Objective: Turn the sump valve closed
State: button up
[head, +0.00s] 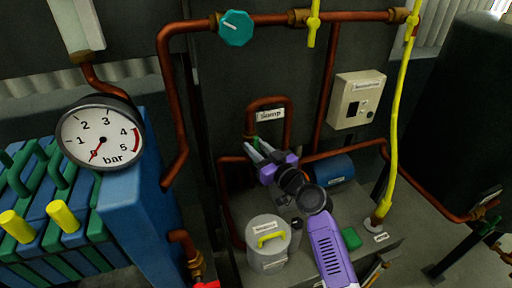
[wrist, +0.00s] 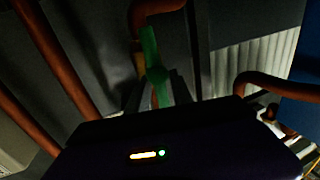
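The sump valve has a green lever handle (head: 257,141) on a copper pipe just below the "Sump" label (head: 270,115). In the wrist view the green handle (wrist: 153,65) runs nearly upright in the picture, with its lower end between my fingers. My gripper (head: 258,149) points at the valve from below and in front. Its two grey fingers are spread, one on each side of the handle, and gaps seem to show beside it in the wrist view (wrist: 155,97). The fingertips and the valve body are partly hidden, so I cannot tell whether either finger touches the handle.
A pressure gauge (head: 100,135) and blue-green plate block (head: 140,215) stand at left. A grey canister with a yellow handle (head: 268,248) and a blue cylinder (head: 335,170) sit near my arm. Copper pipes (head: 333,90) surround the valve. A yellow pipe (head: 395,130) runs down at right.

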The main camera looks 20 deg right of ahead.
grip_shut()
jog(key=shift+d+f+m+b, duration=0.1)
jog(key=shift+f+m+b, duration=0.15)
jog(key=shift+b, duration=0.35)
jog(key=m+b, duration=0.2)
jog(key=shift+d+f+t+b, duration=0.1)
jog(key=shift+d+t+b, duration=0.05)
jog(key=shift+t+b, duration=0.2)
jog(key=m+t+h+b, duration=0.1)
jog(key=m, duration=0.5)
jog(key=d+f+m+t+h+b, duration=0.1)
jog(key=m+h+b, duration=0.1)
jog(key=m, duration=0.4)
jog(key=m+t+h+b, duration=0.1)
jog(key=m+b, duration=0.1)
jog(key=m, duration=0.4)
jog(key=shift+d+f+h, duration=0.15)
jog(key=shift+d+h, duration=0.1)
jog(key=shift+h, duration=0.05)
jog(key=shift+m, duration=0.35)
